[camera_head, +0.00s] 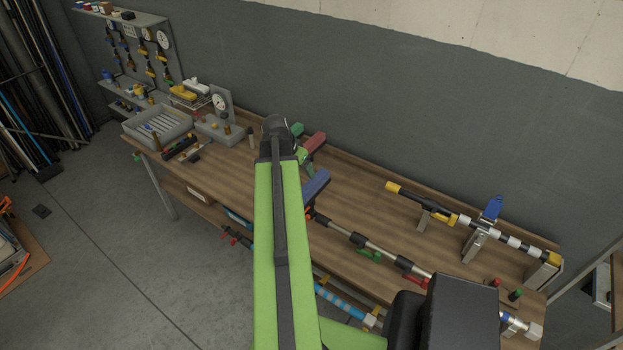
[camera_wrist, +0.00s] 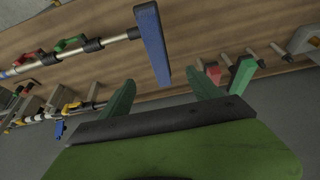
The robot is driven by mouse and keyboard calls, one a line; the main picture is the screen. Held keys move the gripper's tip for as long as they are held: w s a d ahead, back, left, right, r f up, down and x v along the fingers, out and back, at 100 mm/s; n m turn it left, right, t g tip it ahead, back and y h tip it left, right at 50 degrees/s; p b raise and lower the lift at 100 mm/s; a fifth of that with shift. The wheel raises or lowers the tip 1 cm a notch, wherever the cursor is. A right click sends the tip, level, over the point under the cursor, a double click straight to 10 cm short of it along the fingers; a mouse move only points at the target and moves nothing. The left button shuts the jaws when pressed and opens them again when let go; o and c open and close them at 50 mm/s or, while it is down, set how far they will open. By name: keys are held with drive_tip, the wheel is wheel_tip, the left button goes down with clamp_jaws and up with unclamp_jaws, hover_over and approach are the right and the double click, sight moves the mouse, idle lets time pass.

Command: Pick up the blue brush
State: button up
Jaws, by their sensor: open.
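The blue brush (camera_head: 316,186) has a long blue block-shaped head at the end of a silver and black pole, near the middle of the wooden workbench. In the wrist view the blue brush head (camera_wrist: 152,46) stretches from the top middle down to the gap between my fingertips. My gripper (camera_head: 303,157) is up and left of the brush head in the head view, partly hidden by my arm. In the wrist view my gripper (camera_wrist: 160,78) is open, its two green fingers spread and nothing held. I cannot tell how far above the brush they are.
A red block (camera_head: 314,142) and a green block (camera_head: 297,129) stand close to my gripper. A black and yellow pole (camera_head: 420,203) rests on supports at the right. A grey tray (camera_head: 157,126) stands at the left. The bench (camera_head: 375,235) has bare wood between the poles.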

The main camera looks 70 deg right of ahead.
sight(309, 184)
drive_tip(key=b+x, duration=1.1)
drive_tip(key=x, duration=0.1)
drive_tip(key=shift+w+a, duration=0.1)
drive_tip(key=shift+a, duration=0.1)
drive_tip(key=shift+d+f+b, duration=0.25)
drive_tip(key=shift+f+b, duration=0.1)
drive_tip(key=b+x, duration=0.3)
drive_tip(key=s+b+x, duration=0.1)
drive_tip(key=x, duration=0.1)
drive_tip(key=shift+d+b, duration=0.1)
drive_tip(key=shift+b, duration=0.2)
drive_tip(key=shift+r, duration=0.15)
drive_tip(key=shift+c, duration=0.2)
clamp_jaws()
